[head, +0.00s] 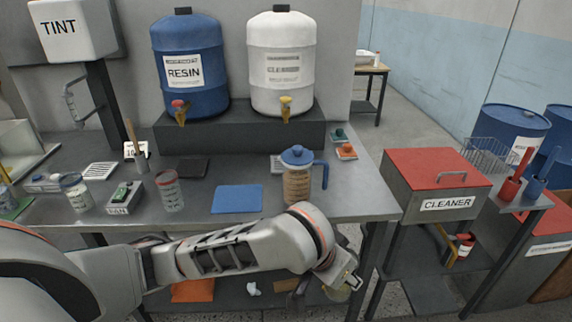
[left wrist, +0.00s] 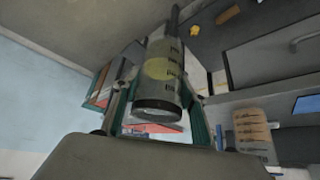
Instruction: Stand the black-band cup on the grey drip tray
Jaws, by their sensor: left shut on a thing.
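My left gripper (head: 345,280) reaches out past the front right edge of the bench and points downward. It is shut on a clear cup (left wrist: 165,68), which sits between its two green-grey fingers (left wrist: 160,100) in the left wrist view. The cup has dark markings, a dark band near one end and a yellowish patch. In the head view only a bit of the cup (head: 338,294) shows below the gripper. A dark grey flat tray (head: 193,167) lies below the resin tap. Pale slotted trays lie at the left (head: 100,171) and behind the jug (head: 277,161); I cannot tell which is the drip tray.
A blue-lidded jug (head: 298,180) with tan contents stands near the bench's right end, close behind my arm. A red-marked cup (head: 170,191), another cup (head: 75,193) and a blue mat (head: 237,199) are farther left. A red-topped cleaner bin (head: 436,172) stands right of the bench.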

